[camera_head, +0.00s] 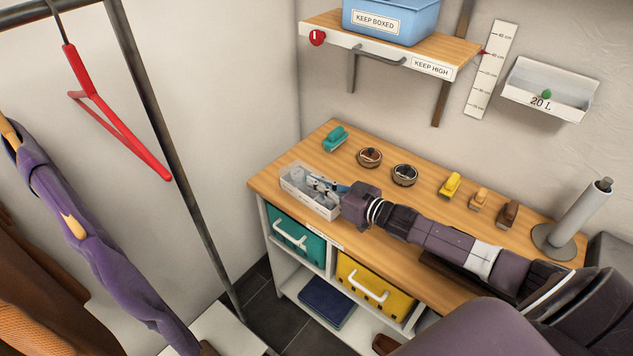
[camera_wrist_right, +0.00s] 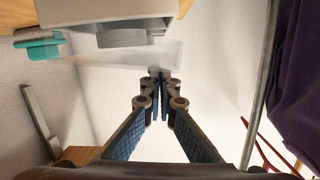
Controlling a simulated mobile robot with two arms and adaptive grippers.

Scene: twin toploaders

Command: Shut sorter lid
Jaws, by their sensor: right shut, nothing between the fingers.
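The sorter (camera_head: 304,201) is a small pale box at the left end of the wooden bench. In the wrist view its light grey body (camera_wrist_right: 104,22) is at the top. A pale translucent panel (camera_wrist_right: 125,54), which looks like its lid, stands out from the body. Its exact angle is hard to tell. My right gripper (camera_head: 318,183) reaches in from the right, over the sorter, and hides part of it. In the wrist view the right gripper's fingertips (camera_wrist_right: 158,74) are together and empty, overlapping the panel's end. I cannot tell whether they touch it. My left gripper is not in view.
A teal brush (camera_head: 336,138), two round tins (camera_head: 369,157) and several small brushes (camera_head: 450,185) line the bench. A grey cylinder on a stand (camera_head: 580,222) is at right. A shelf (camera_head: 390,43) hangs above. A clothes rail (camera_head: 160,120) stands left.

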